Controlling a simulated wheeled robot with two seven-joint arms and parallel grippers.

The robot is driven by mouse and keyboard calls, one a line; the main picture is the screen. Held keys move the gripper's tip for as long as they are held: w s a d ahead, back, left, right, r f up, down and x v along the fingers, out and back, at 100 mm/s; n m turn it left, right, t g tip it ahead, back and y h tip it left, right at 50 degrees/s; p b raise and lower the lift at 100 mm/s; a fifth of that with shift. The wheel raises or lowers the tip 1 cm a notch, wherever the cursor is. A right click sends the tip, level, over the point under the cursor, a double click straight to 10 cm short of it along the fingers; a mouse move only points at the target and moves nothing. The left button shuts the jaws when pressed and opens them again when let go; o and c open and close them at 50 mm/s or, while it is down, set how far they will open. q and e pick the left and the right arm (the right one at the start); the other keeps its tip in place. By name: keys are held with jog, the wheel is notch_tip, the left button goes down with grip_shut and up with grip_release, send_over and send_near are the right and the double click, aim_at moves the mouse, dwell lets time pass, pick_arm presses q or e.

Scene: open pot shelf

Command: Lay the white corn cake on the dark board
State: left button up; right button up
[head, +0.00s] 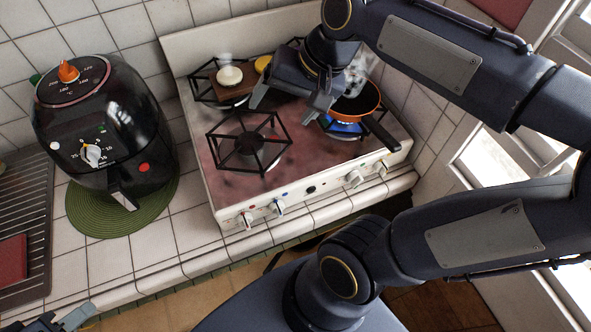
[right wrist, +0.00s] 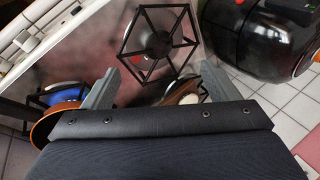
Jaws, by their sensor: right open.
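The white corn cake (head: 229,76) lies on the dark brown board (head: 236,92) at the stove's back left, with faint steam above it. In the right wrist view, the cake (right wrist: 189,98) and board (right wrist: 178,92) show partly, cut off by my gripper body. My right gripper (head: 287,105) is open and empty, pointing down over the stove, to the right of the cake and apart from it. Its two spread fingers also show in the right wrist view (right wrist: 158,72). My left gripper (head: 62,320) is at the bottom left edge, mostly cut off.
A yellow round piece (head: 262,64) is partly hidden behind my right gripper. An orange-rimmed pan (head: 357,101) sits over a blue flame (head: 343,128) at right. An empty burner grate (head: 249,142) is in front. A black air fryer (head: 110,120) stands left on a green mat (head: 85,215).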

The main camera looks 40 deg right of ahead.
jog(key=s+a+f+n+t, duration=0.1)
jog(key=s+a+f+n, duration=0.3)
jog(key=s+f, duration=0.4)
jog(key=shift+s+a+n, duration=0.3)
jog(key=shift+s+n, duration=0.1)
jog(key=shift+n, duration=0.5)
